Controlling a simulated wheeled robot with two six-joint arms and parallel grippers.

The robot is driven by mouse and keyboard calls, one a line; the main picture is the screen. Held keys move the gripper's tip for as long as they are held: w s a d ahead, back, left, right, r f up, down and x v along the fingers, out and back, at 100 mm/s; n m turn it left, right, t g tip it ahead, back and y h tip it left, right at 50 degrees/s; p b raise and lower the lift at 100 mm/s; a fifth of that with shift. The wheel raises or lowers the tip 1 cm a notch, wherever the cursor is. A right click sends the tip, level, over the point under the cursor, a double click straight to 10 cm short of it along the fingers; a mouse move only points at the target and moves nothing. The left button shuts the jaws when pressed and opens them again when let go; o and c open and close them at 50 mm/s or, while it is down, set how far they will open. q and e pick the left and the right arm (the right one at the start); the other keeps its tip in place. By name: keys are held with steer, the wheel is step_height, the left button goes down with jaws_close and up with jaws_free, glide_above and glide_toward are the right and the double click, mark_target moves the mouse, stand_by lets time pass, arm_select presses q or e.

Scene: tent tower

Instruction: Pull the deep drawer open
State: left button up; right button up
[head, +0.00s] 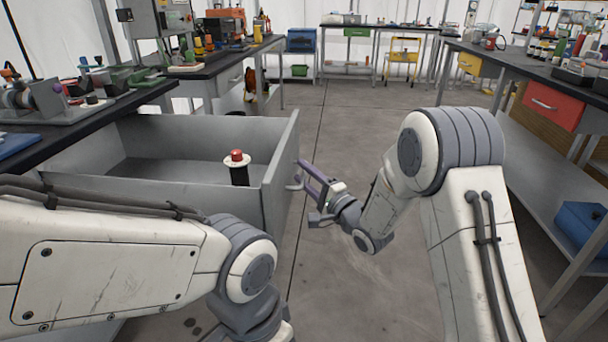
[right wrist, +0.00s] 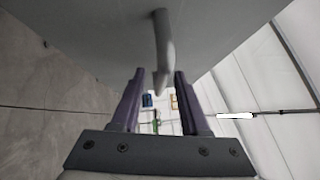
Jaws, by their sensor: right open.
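The deep grey drawer (head: 280,175) stands pulled far out from under the left workbench, its inside showing. A small black cylinder with a red top (head: 238,167) stands in it. My right gripper (head: 306,190) is at the drawer's front face, beside the handle (head: 295,184). In the right wrist view, the curved grey handle (right wrist: 162,50) hangs from the front face and its end lies between the open purple fingers (right wrist: 156,95). I cannot tell whether they touch it. My left arm crosses the lower left of the head view; its gripper is out of view.
The left workbench (head: 90,113) carries tools and a vise-like machine. A right bench has a red drawer (head: 553,105), with a blue box (head: 583,228) on its lower shelf. The concrete floor (head: 345,115) between the benches is clear.

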steer(key=p+v, duration=0.1)
steer(key=v, duration=0.9)
steer(key=shift+s, duration=0.15)
